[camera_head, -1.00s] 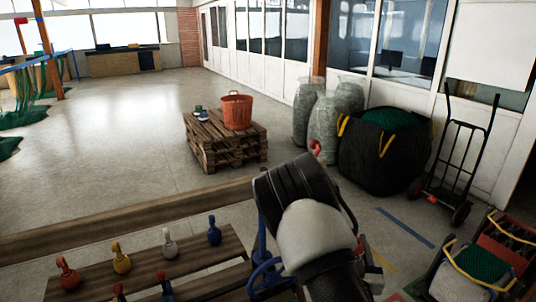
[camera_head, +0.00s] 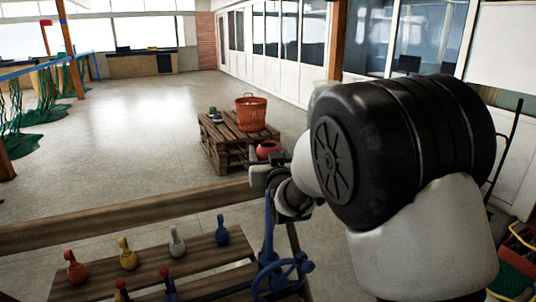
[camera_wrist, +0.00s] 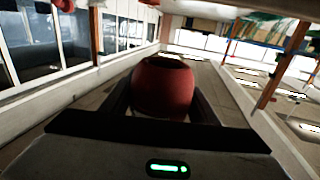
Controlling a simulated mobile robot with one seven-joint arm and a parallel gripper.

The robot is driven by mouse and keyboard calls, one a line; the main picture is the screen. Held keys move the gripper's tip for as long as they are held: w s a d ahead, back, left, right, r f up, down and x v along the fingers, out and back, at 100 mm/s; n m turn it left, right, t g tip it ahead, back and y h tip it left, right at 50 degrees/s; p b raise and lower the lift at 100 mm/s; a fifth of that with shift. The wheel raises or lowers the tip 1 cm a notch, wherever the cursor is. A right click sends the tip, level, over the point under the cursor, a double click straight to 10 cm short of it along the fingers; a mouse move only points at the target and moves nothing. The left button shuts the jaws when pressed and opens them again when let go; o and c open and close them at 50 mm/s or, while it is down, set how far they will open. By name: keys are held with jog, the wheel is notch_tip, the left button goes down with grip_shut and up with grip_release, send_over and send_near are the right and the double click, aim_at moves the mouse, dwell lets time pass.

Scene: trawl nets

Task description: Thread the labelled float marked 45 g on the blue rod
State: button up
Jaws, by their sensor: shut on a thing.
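My gripper (camera_head: 262,170) is shut on a round red float (camera_head: 268,149) and holds it up in the air, in front of the pallet in the head view. The wrist view shows the float (camera_wrist: 165,88) between the two fingers, with a dark opening at its top. No label or weight marking is readable on it. A short blue upright piece with a rounded foot (camera_head: 222,232) stands at the right end of a row on the wooden slats. I cannot tell whether this is the blue rod.
Red (camera_head: 75,268), yellow (camera_head: 127,256) and grey (camera_head: 177,243) upright pieces share the slatted bench. A blue handwheel (camera_head: 282,277) stands right of them. Behind, an orange basket (camera_head: 251,113) stands on a wooden pallet (camera_head: 222,150).

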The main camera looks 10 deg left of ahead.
notch_tip(320, 180, down, 11)
jog(key=b, duration=0.8)
jog(key=shift+b, duration=0.35)
jog(key=shift+r, duration=0.1)
dwell(0.4)
jog(key=o, duration=1.2)
jog(key=shift+s+d, duration=0.1)
jog(key=b+v, duration=0.1)
jog(key=v, duration=1.6)
jog(key=shift+s, duration=0.15)
